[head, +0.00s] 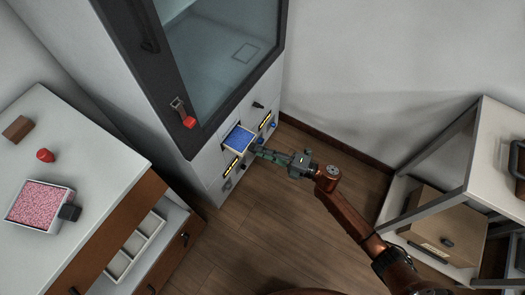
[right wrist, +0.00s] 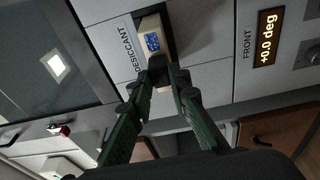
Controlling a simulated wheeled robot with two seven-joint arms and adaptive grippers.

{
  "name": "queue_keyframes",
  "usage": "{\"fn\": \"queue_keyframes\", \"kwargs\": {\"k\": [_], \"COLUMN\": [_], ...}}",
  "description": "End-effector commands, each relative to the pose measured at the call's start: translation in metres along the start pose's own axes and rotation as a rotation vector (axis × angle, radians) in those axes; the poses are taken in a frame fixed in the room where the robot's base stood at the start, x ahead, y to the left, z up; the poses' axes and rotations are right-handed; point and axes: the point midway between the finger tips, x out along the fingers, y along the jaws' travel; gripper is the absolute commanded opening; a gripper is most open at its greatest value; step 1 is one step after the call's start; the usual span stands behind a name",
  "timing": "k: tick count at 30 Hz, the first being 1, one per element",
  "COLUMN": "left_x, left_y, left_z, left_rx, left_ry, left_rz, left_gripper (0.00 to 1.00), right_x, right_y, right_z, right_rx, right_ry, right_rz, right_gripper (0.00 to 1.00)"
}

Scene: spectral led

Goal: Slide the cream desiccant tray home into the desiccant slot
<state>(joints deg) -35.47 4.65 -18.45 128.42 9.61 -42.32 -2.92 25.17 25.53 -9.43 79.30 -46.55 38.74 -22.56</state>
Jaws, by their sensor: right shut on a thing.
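The cream desiccant tray (head: 239,137), filled with blue beads, sticks partly out of the front of the grey cabinet. In the right wrist view the tray (right wrist: 147,25) sits in the mouth of the dark desiccant slot (right wrist: 167,30), beside the printed word DESICCANT. My right gripper (head: 256,151) is at the tray's outer end. In the right wrist view its fingers (right wrist: 161,80) are shut on the tray's dark handle (right wrist: 158,66). The tray's inner end is hidden in the slot. My left gripper is not in view.
Lit yellow displays (head: 265,121) flank the slot; one reads FRONT +0.0 deg (right wrist: 268,37). A glass cabinet door with a red-tipped latch (head: 189,122) is above. A pink-bead tray (head: 40,205) lies on the left counter (head: 95,150). A shelf (head: 480,135) stands right; floor between is clear.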

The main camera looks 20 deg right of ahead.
Motion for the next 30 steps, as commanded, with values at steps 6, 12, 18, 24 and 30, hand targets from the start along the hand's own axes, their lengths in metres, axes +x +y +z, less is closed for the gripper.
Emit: {"fn": "queue_keyframes", "kwargs": {"k": [6,12,18,24,30], "left_x": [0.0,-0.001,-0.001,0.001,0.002], "left_y": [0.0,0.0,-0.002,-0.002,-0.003], "left_z": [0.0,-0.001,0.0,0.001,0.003], "left_rx": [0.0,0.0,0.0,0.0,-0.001], "left_ry": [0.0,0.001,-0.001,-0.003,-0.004], "left_rz": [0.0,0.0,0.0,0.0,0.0], "left_gripper": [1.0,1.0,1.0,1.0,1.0], "right_x": [0.0,0.0,0.004,0.01,0.017], "right_y": [0.0,0.001,0.0,-0.001,-0.001], "right_z": [0.0,0.0,0.0,0.002,0.003], "right_rx": [0.0,0.0,0.0,0.0,0.0], "right_ry": [0.001,0.001,0.002,0.001,0.0], "right_rz": [0.004,0.004,0.004,0.003,0.003], "right_gripper": [0.0,0.0,0.0,0.0,0.0]}}
